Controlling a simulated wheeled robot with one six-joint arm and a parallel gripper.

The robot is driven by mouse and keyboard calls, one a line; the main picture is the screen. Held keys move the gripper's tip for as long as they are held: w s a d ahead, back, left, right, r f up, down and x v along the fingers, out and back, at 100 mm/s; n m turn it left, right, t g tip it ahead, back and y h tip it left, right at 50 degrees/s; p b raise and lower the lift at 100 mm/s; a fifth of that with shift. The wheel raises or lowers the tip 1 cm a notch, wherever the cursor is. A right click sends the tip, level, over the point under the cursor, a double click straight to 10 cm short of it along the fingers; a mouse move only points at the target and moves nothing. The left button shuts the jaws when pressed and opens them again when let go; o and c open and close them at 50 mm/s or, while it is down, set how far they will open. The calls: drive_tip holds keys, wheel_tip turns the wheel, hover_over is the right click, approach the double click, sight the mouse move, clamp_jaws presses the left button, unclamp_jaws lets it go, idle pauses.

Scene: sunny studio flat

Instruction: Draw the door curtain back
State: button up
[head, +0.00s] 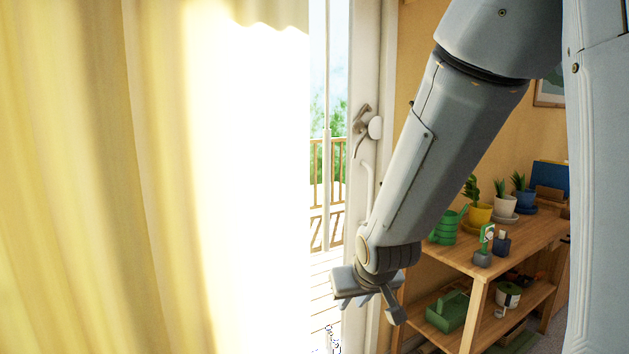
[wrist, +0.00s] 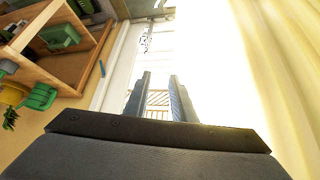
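The pale yellow door curtain (head: 100,180) fills the left half of the head view, hanging in folds, with part of it washed out by sunlight. Its right edge ends beside the glass door (head: 328,120), where a strip of glass shows. The curtain is also at the right of the wrist view (wrist: 284,50). My gripper (head: 378,305) is to the right of the curtain in the head view, in front of the door frame and pointing down. In the wrist view my gripper's two fingers (wrist: 158,82) stand apart with nothing between them, and the curtain lies clear to their right.
A door handle (head: 362,122) sits on the frame above my gripper. A wooden shelf (head: 500,245) at the right holds potted plants, a green watering can (head: 447,228) and a green caddy (head: 447,312) below. A deck railing shows through the glass.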

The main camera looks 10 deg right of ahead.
sight(328, 185)
drive_tip(key=w+r+t, duration=0.3)
drive_tip(key=w+r, duration=0.1)
drive_tip(key=r, duration=0.3)
drive_tip(key=w+r+n+t+y, duration=0.1)
drive_tip(key=w+r+t, duration=0.3)
drive_tip(key=r, duration=0.3)
drive_tip(key=w+a+r+t+y+p, duration=0.1)
drive_tip(key=w+r+t, duration=0.2)
drive_tip(key=w+r, duration=0.3)
drive_tip(key=shift+r+t, duration=0.3)
drive_tip(key=shift+r, duration=0.25)
drive_tip(key=shift+w+r, duration=0.1)
drive_tip(key=shift+w, duration=0.2)
drive_tip(key=w+p, duration=0.2)
drive_tip(key=w, duration=0.5)
drive_tip(key=shift+a, duration=0.4)
drive_tip(key=shift+c, duration=0.3)
clamp_jaws()
